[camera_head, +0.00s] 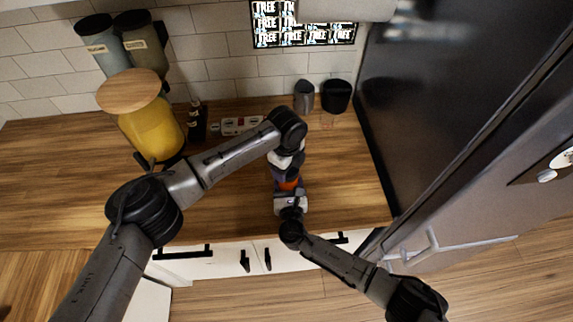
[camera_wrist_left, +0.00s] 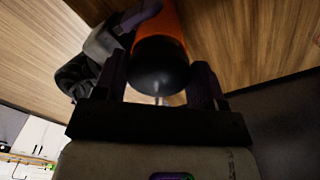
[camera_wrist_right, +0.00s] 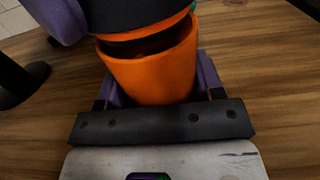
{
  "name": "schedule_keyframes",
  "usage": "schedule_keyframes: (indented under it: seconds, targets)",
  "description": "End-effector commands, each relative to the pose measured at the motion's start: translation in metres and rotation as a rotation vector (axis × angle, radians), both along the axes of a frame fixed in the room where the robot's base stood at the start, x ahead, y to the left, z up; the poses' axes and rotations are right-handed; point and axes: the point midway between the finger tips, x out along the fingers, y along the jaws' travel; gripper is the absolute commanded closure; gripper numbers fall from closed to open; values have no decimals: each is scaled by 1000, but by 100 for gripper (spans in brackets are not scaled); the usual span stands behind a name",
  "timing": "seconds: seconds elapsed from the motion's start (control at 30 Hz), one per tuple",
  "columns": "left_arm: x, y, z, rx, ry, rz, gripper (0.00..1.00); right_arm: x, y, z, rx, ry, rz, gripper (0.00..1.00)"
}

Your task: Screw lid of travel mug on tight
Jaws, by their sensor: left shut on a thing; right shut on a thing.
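The orange travel mug (camera_wrist_right: 150,70) stands between the purple fingers of my right gripper (camera_wrist_right: 158,85), which is shut on its body. The black lid (camera_wrist_right: 120,15), with an orange lower band, is above the mug. A dark gap shows between lid and mug rim, and the lid looks slightly tilted. In the left wrist view the domed black lid (camera_wrist_left: 160,65) sits between the fingers of my left gripper (camera_wrist_left: 160,85), shut on it. In the head view the mug (camera_head: 288,184) is a small orange patch, mostly hidden by both grippers.
The wooden counter (camera_head: 230,210) is clear around the grippers. A yellow jar with a wooden lid (camera_head: 150,125), a dark bottle (camera_head: 197,120) and a power strip (camera_head: 240,125) stand at the back left. Two cups (camera_head: 335,96) stand at the back. A dark fridge (camera_head: 440,120) is at right.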

Motion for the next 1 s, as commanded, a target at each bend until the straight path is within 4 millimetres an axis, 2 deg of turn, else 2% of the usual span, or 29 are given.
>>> schedule_keyframes:
  seconds: [0.43,0.47,0.57,0.67,1.0]
  targets:
    - [0,0,-9,-1,1,0,58,0,0,0,0,1,0,82]
    - [0,0,-9,-1,0,-1,58,0,0,0,0,1,0,100]
    - [0,0,-8,-1,1,-42,58,0,0,-1,0,1,0,100]
    - [1,-1,-8,-1,0,-181,58,0,0,-1,0,1,0,100]
    - [2,-4,-9,-1,-1,-857,58,0,-1,-1,0,1,-1,100]
